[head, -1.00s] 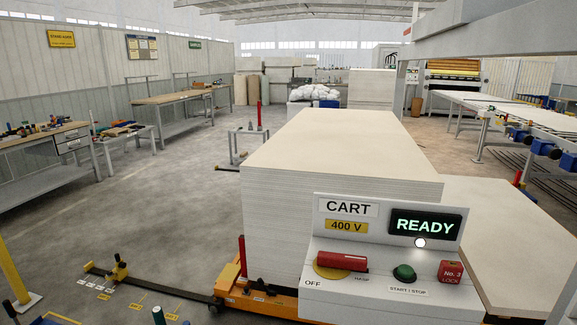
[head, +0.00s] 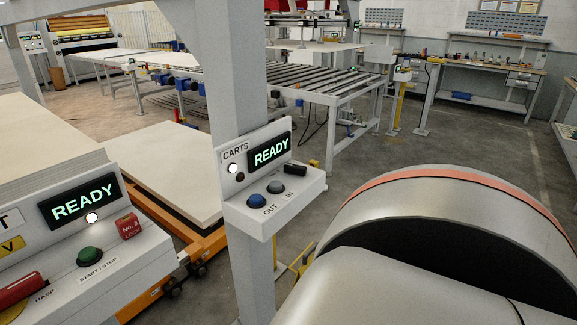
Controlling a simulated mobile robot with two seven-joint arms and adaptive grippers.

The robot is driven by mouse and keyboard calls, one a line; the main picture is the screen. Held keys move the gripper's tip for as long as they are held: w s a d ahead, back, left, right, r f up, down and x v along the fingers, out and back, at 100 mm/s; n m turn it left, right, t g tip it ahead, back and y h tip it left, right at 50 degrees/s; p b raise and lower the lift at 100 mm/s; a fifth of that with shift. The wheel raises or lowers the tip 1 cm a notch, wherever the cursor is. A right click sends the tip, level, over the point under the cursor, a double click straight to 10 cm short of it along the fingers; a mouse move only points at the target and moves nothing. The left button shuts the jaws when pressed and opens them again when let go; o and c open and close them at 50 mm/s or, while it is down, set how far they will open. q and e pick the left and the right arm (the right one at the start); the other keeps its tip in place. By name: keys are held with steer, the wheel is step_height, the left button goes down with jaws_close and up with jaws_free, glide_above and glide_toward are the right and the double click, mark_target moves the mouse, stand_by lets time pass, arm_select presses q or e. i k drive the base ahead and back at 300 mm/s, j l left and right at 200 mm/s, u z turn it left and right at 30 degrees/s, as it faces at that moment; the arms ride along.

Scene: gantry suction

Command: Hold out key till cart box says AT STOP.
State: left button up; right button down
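The CARTS box (head: 262,180) is fixed to a grey post, and its display (head: 270,151) reads READY. The blue key (head: 255,201) above the word OUT is on its sloping front. A dark key (head: 275,187) sits beside it above the word IN. Neither of my grippers is in view. Part of my arm fills the lower right.
The grey post (head: 222,70) stands close in front. An orange cart (head: 205,243) with a pale board (head: 165,165) is behind it. A roller conveyor (head: 330,88) runs behind the post. Workbenches (head: 490,78) line the back right, with open floor before them.

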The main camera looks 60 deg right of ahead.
mark_target(256, 198)
steer(key=k+z, duration=0.1)
steer(key=z, duration=1.7)
